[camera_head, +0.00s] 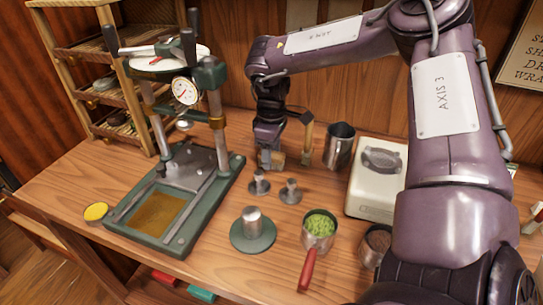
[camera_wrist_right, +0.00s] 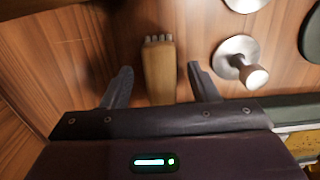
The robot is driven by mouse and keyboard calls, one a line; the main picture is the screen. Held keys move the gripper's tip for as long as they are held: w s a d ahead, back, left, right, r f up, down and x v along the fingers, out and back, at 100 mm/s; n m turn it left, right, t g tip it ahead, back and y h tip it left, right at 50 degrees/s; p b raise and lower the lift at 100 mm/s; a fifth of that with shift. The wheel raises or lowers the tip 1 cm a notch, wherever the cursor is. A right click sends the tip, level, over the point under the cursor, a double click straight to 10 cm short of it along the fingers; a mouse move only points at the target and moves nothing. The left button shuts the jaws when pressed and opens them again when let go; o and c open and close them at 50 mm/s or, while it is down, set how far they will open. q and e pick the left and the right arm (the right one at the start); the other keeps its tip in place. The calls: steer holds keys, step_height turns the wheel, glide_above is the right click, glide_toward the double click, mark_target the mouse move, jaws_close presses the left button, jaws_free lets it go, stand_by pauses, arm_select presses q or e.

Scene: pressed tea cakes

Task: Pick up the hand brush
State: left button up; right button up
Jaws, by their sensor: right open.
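The hand brush seems to be the pale wooden piece with short grey tufts at one end. In the right wrist view the brush (camera_wrist_right: 160,72) lies between the two spread fingers of my right gripper (camera_wrist_right: 160,88), with a gap on each side. In the head view my right gripper (camera_head: 268,158) points down at the back of the table, and a small part of the brush (camera_head: 279,159) shows beside its fingers. The gripper is open and holds nothing. My left gripper is out of view.
Two small metal stamps (camera_head: 259,183) (camera_head: 290,192) stand just in front of the gripper. An upright wooden piece (camera_head: 307,140) and a metal pitcher (camera_head: 339,146) are right of it. The green press (camera_head: 121,217) stands left, a white scale (camera_head: 368,190) right.

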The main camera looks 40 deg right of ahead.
steer(key=c, duration=1.1)
steer(key=shift+o, duration=0.2)
steer(key=shift+r, duration=0.1)
